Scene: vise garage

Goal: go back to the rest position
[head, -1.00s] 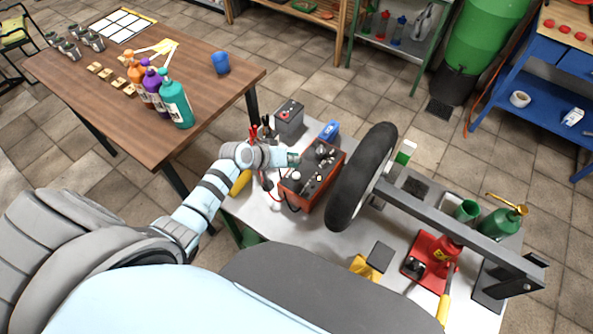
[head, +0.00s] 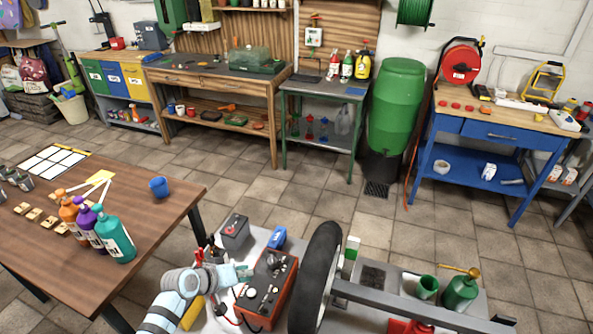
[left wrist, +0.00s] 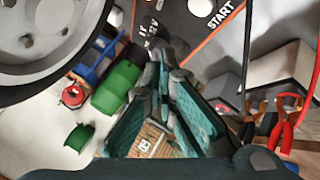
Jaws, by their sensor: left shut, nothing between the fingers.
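My left gripper (head: 245,272) is at the left edge of the red battery charger (head: 268,290) on the grey workbench (head: 390,275). In the left wrist view the gripper (left wrist: 160,85) points at the charger's dark panel (left wrist: 195,35), which carries the word START. Its teal fingers are together with nothing between them. I cannot tell whether they touch the charger. My right gripper is in neither view.
A black wheel (head: 316,275) stands just right of the charger. A grey battery (head: 234,232) and a blue item (head: 277,237) are behind it. A wooden table (head: 150,215) with bottles (head: 115,240) stands left. Tiled floor lies open behind.

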